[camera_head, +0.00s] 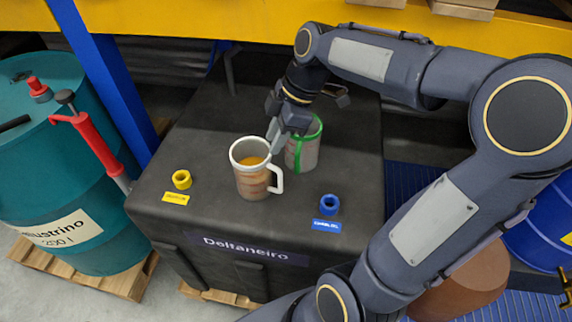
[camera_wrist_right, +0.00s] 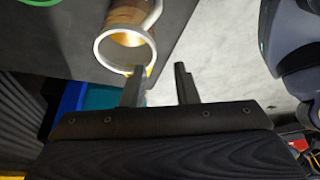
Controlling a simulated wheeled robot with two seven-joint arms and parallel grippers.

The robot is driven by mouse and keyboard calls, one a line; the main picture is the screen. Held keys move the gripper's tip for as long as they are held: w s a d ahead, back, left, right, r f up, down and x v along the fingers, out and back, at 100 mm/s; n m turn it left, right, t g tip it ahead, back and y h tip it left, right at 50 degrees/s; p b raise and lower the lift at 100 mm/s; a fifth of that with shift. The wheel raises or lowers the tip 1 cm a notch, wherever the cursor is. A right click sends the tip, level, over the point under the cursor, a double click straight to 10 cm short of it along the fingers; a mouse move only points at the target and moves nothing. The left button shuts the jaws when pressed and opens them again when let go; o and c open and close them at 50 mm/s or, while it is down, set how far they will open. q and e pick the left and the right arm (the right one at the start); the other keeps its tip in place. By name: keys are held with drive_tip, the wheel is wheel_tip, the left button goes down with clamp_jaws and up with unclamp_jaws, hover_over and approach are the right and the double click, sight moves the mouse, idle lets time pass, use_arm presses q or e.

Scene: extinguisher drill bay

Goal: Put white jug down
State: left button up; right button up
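The white jug (camera_head: 252,182) has a white rim and white handle, a patterned body and amber contents. It stands upright on the black cabinet top (camera_head: 215,125), its handle toward the right. In the right wrist view, the white jug (camera_wrist_right: 98,50) is beyond the fingers, its rim close to the left fingertip. My right gripper (camera_head: 274,143) is just behind and above the jug's rim. In the wrist view, the right gripper's fingers (camera_wrist_right: 160,70) are apart with nothing between them; whether one touches the jug is unclear. My left gripper is not in view.
A green-rimmed jug (camera_head: 307,155) stands close behind, to the right. A yellow ring-like piece (camera_head: 182,180) and a blue one (camera_head: 329,205) sit near the cabinet's front, by matching labels. A teal drum (camera_head: 75,195) with a red pump stands left. The cabinet's back left is clear.

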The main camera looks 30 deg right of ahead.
drive_tip(key=s+a+f+m+t, duration=0.2)
drive_tip(key=s+m, duration=0.5)
drive_tip(key=s+a+f+m+t, duration=0.1)
drive_tip(key=s+a+f+m, duration=0.1)
drive_tip(key=s+m, duration=0.6)
drive_tip(key=shift+a+t, duration=0.4)
drive_tip(key=shift+a, duration=0.2)
drive_tip(key=shift+s+r, duration=0.1)
